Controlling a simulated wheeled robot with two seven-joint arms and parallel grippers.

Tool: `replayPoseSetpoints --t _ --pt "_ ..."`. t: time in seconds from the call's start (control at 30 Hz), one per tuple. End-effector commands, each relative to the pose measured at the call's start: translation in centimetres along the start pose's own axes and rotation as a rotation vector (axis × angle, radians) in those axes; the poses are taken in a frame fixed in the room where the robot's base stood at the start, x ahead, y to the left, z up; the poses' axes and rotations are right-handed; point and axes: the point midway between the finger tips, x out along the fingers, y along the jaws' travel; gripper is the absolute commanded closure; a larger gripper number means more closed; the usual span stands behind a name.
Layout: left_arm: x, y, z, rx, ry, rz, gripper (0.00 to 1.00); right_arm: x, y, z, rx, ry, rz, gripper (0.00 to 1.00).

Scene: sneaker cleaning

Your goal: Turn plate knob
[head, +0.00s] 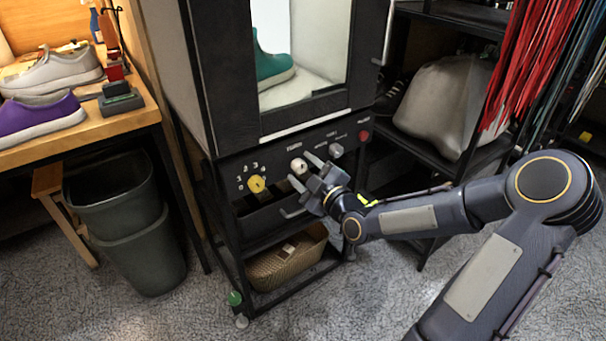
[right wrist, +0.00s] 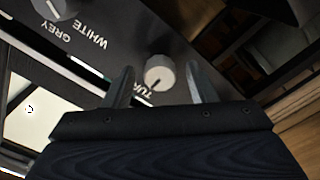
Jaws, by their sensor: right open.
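A round white knob (head: 298,165) sits on the dark front panel of the cabinet, below its window. In the right wrist view, this knob (right wrist: 159,72) has a dark pointer line and a partly hidden label starting "TUR". My right gripper (head: 301,168) is open, with one finger on each side of the knob. In the right wrist view, the fingers (right wrist: 160,68) show gaps to the knob on both sides; I cannot tell how far the tips reach along it. My left gripper is not in view.
A yellow knob (head: 257,184) is left of the white one. A grey knob (head: 336,150) and red button (head: 364,135) are to the right. A teal shoe (head: 272,66) stands inside the cabinet. A wicker basket (head: 287,262) is below. Shelves with hanging laces stand right.

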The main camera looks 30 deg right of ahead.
Motion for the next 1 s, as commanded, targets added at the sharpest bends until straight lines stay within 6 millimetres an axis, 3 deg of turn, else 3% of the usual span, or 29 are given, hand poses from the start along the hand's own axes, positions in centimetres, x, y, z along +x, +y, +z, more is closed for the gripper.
replayPoseSetpoints --t 0.3,0.63,1.0 --pt "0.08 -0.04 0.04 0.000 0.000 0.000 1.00 0.39 0.00 -0.03 0.000 0.000 -0.001 0.48" --pt "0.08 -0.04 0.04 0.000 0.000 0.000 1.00 0.37 -0.01 -0.01 0.000 -0.001 -0.001 0.92" --pt "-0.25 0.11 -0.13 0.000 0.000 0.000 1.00 0.37 0.05 -0.12 0.058 0.000 -0.001 0.93"
